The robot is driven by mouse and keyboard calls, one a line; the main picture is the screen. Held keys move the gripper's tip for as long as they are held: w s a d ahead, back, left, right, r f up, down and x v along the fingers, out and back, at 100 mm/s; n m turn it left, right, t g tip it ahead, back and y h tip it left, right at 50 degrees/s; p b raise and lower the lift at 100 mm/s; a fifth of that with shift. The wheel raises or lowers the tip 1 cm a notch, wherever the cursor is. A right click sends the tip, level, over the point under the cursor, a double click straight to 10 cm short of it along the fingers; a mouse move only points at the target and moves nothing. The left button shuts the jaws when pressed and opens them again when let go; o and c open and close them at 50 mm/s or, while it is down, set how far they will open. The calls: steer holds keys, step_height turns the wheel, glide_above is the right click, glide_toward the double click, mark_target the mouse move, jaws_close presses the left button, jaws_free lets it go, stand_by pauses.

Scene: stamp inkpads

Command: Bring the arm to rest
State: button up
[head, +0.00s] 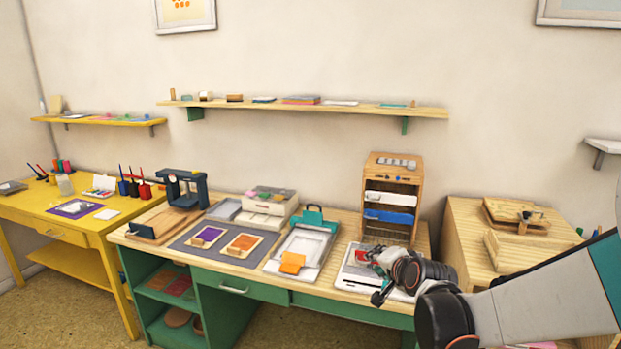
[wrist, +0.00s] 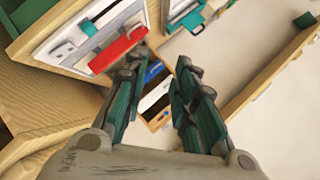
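My gripper (head: 378,280) hangs at the end of my arm, in front of the wooden rack and over the white tray at the right of the green desk. In the wrist view my gripper (wrist: 160,72) has its two teal fingers spread apart, with nothing held between them. A red block (wrist: 118,50) lies on a white tray beside the left finger, apparently not gripped. Part of the white tray (head: 350,278) is hidden by my gripper in the head view. My arm comes in from the right edge.
A wooden rack (head: 393,190) with blue and white slots stands behind my gripper. Left of it are a clipboard-like tray (head: 308,243), an orange inkpad (head: 243,245) and a purple inkpad (head: 208,236). A wooden cabinet (head: 462,238) stands at right. The air above the desk is clear.

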steer(key=s+d+r+n+g+h, duration=0.1)
steer(key=s+n, duration=0.4)
steer(key=s, duration=1.1)
steer(key=s+d+r+n+g+h, duration=0.1)
steer(key=s+n+g, duration=0.3)
steer(key=s, duration=1.2)
steer(key=shift+s+d+r+n, duration=0.15)
steer(key=shift+s+r+n, duration=0.2)
steer(key=shift+n, duration=0.35)
